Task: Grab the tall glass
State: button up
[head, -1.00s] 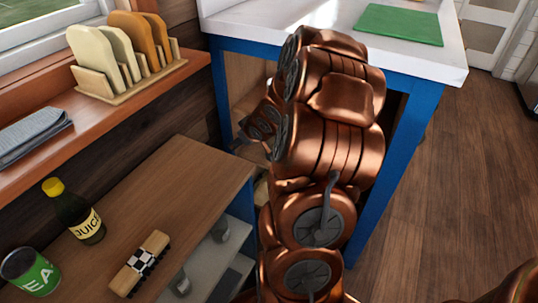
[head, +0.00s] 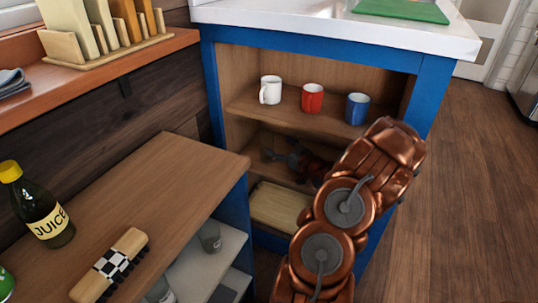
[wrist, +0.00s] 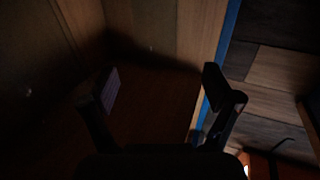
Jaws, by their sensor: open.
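No glass shows clearly in the dark wrist view. In the head view, a greyish clear glass (head: 209,236) stands on the shelf under the wooden counter at left. A second glass-like item (head: 160,290) is partly cut off at the bottom edge; I cannot tell which is the tall one. My gripper (head: 272,154) is inside the middle shelf space of the blue cabinet, well apart from both. It also shows in the wrist view (wrist: 163,88), with its two fingers spread and nothing visible between them.
The blue cabinet (head: 208,85) holds a white mug (head: 270,89), a red mug (head: 312,98) and a blue mug (head: 357,108) above my gripper. A wooden board (head: 280,206) lies below. A juice bottle (head: 42,210) and a brush (head: 110,265) are on the counter (head: 150,195).

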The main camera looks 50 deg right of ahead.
aim_at(272, 139)
jog(key=shift+d+f, duration=0.15)
jog(key=shift+d, duration=0.05)
jog(key=shift+w+d+r+b, duration=0.15)
jog(key=shift+w+b, duration=0.25)
jog(key=shift+w, duration=0.85)
jog(key=shift+w+d+b, duration=0.15)
jog(key=shift+w+b, duration=0.3)
jog(key=shift+w, duration=0.75)
jog(key=shift+w+d+r+b, duration=0.15)
jog(key=shift+w+b, duration=0.25)
jog(key=shift+w, duration=0.85)
jog(key=shift+f, duration=0.1)
grip_shut()
